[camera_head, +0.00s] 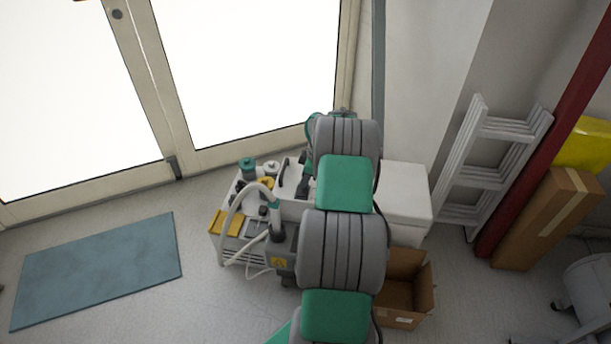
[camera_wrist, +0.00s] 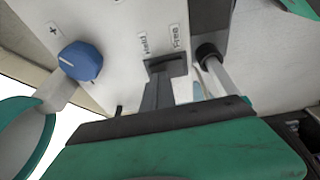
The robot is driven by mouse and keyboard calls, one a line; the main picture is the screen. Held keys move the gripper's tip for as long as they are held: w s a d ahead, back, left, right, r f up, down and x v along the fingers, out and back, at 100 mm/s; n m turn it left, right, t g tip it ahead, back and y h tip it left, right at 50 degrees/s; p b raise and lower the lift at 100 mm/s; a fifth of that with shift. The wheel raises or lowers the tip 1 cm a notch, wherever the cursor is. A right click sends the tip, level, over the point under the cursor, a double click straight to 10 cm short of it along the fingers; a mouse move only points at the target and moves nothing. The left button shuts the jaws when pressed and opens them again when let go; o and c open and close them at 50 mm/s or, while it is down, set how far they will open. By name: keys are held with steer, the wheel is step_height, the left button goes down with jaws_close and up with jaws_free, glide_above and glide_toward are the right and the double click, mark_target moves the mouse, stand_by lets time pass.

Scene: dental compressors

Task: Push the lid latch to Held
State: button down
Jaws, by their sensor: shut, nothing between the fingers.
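The lid latch (camera_wrist: 179,67) shows in the wrist view as a small dark piece on a white panel (camera_wrist: 115,35). It is partly hidden by my gripper. The labels "Held" and "Free" stand just above it, "Held" on the left and "Free" on the right. The visible part of the latch is under "Free". My gripper (camera_wrist: 158,72) is shut and empty, its dark fingers reaching up to the latch. I cannot tell whether they touch it. In the head view my arm hides the gripper and the latch at the compressor unit (camera_head: 228,247).
A blue knob (camera_wrist: 81,61) sticks out left of the latch. A black-capped grey rod (camera_wrist: 208,56) is close on the right. In the head view an open cardboard box (camera_head: 408,294) and a white box (camera_head: 407,194) stand right of the unit. A blue mat (camera_head: 98,268) lies left.

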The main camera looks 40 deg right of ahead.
mark_target(304, 191)
steer(key=shift+d+f+b, duration=0.15)
steer(key=shift+f+b, duration=0.15)
steer(key=shift+b, duration=0.1)
steer(key=shift+s+a+r+p, duration=0.15)
steer(key=shift+s+a+p, duration=0.25)
steer(key=shift+a, duration=0.3)
step_height(304, 191, up, 5)
steer(key=p, duration=0.2)
steer(key=shift+s+a+p, duration=0.15)
steer(key=shift+p, duration=0.2)
steer(key=v, duration=0.9)
